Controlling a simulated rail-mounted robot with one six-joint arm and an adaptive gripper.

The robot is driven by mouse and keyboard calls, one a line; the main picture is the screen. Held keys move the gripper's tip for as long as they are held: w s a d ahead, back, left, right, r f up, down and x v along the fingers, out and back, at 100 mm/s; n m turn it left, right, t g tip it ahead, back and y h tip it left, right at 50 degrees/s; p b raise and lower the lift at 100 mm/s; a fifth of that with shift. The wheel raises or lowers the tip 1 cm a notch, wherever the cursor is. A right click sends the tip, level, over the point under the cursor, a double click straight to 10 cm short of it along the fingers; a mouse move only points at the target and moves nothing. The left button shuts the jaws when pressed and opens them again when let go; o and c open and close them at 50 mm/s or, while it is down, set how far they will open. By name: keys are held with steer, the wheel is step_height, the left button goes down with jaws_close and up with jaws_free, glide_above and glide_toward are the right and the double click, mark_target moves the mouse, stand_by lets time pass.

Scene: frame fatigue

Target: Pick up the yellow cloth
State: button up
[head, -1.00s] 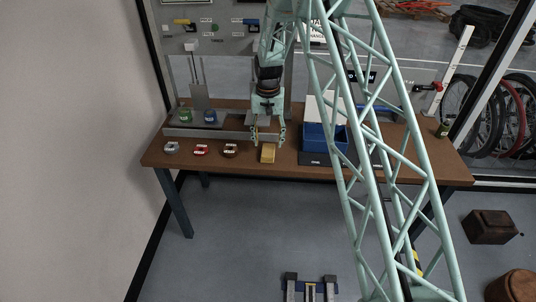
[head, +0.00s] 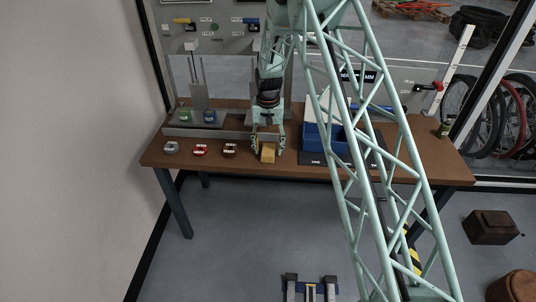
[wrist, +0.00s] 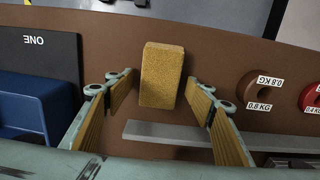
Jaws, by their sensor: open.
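The yellow cloth (head: 268,153) is a small block-like yellow piece lying on the brown table (head: 185,160), near its front edge. In the wrist view the yellow cloth (wrist: 161,76) lies upright in the picture, just beyond and between the fingers. My gripper (head: 268,150) is above the table at the cloth. In the wrist view my gripper (wrist: 160,92) is open, with one finger to the left and one to the right of the cloth. There is a gap on each side, and nothing is held.
A blue bin (head: 313,138) stands right of the cloth on a dark mat. A brown weight (head: 230,149), a red weight (head: 201,150) and a grey weight (head: 171,148) lie to the left. A grey bar (wrist: 190,136) runs behind. Bare table lies around the cloth.

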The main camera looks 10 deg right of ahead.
mark_target(268, 148)
steer(key=shift+f, duration=0.15)
steer(key=shift+c, duration=0.7)
steer(key=c, duration=0.9)
steer(key=shift+r+p, duration=0.35)
steer(key=shift+r, duration=1.5)
steer(key=s, duration=0.5)
steer(key=s+r, duration=0.1)
steer(key=s, duration=1)
steer(key=shift+d+r+p, duration=0.15)
steer(key=shift+p, duration=0.25)
steer(key=o, duration=0.4)
steer(key=shift+c, duration=1.2)
